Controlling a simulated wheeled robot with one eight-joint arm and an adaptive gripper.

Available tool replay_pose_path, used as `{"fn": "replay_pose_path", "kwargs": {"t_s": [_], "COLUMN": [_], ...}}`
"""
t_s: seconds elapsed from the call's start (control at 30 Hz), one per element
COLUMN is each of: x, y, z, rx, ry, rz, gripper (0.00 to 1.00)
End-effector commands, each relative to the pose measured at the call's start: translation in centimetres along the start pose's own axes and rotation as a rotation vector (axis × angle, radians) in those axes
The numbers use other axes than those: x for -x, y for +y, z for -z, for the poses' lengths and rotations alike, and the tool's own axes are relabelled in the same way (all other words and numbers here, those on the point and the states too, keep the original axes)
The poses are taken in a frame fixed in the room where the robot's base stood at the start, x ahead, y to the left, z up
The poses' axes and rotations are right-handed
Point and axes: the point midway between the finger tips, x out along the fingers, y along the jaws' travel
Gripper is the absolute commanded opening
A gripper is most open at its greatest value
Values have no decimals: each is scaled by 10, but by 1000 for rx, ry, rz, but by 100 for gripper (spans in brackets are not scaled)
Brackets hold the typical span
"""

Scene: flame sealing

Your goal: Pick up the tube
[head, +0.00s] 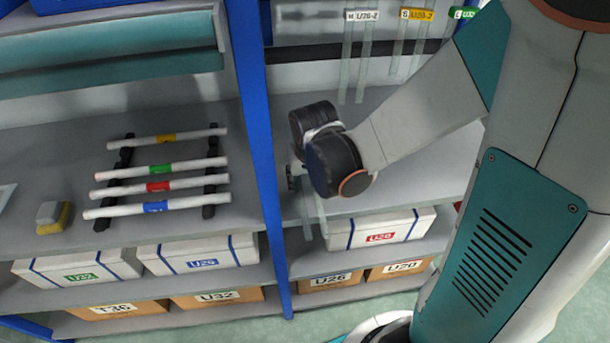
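Clear tubes (346,68) hang upright from the upper right rack, beneath tags reading U26-2, U20-2 and U32. My gripper (294,178) is at the lower end of my arm, in front of the right bay and close to the blue post. My dark wrist covers most of it, so its fingers cannot be made out. A pale, see-through strip like a tube (315,208) runs down beside and below the gripper. I cannot tell whether the gripper holds it. White tubes with yellow, green, red and blue bands (165,206) lie across a black holder on the left shelf.
A blue post (262,150) divides the bays. White boxes (82,266) and brown cartons (218,298) fill the lower shelves. A small grey and yellow block (52,216) sits at left. A teal roll (110,48) is above.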

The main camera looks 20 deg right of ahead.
Motion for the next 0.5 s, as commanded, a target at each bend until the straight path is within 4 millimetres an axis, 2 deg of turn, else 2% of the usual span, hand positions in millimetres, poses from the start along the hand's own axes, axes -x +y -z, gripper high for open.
{"fn": "replay_pose_path", "kwargs": {"t_s": [0.03, 0.07, 0.1, 0.5], "x": [0, 0, 0, 2], "y": [0, 0, 0, 0], "z": [0, 0, 0, 0], "rx": [0, 0, 0, 0], "ry": [0, 0, 0, 1], "rz": [0, 0, 0, 0], "gripper": [63, 70, 71, 71]}}
